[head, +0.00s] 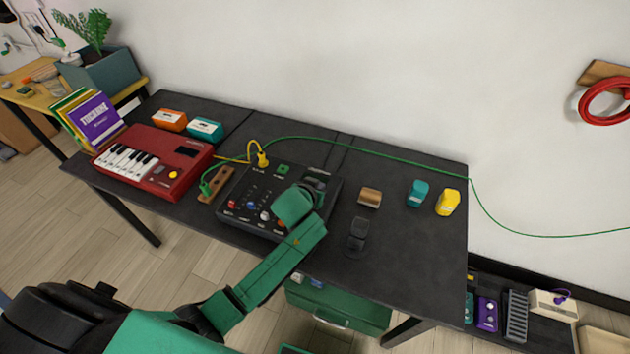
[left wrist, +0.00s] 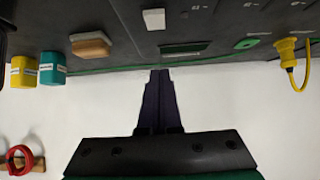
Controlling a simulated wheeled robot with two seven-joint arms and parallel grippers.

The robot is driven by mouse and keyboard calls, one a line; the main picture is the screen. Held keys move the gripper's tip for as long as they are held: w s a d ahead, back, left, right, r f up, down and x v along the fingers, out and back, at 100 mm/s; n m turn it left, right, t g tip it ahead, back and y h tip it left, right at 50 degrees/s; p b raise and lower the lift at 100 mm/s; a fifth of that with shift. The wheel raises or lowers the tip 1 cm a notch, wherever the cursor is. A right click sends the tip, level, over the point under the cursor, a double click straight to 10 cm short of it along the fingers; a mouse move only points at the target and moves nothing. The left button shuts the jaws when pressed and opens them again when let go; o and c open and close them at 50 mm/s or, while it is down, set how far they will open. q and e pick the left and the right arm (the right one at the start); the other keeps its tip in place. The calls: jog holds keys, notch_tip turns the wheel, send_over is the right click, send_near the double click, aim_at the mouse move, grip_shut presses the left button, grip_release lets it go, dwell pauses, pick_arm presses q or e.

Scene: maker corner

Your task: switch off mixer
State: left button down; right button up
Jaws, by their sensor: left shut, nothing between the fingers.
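The mixer (head: 238,217) is a black box with coloured knobs on the table. My right gripper is not in view.
A red keyboard (head: 150,160) is left of the mixer. A green cable (head: 400,165) runs along the back. The table's front right is clear.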

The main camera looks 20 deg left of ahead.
pick_arm(q)
jog(key=shift+s+d+r+b, duration=0.15)
jog(key=shift+s+r+b, duration=0.5)
jog(key=shift+s+r, duration=0.35)
jog(key=s+r, duration=0.4)
jog(key=r, duration=0.2)
jog(key=shift+s+a, duration=0.15)
jog(key=shift+a, duration=0.05)
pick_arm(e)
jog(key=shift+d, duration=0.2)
pick_arm(q)
jog(key=shift+a, duration=0.1)
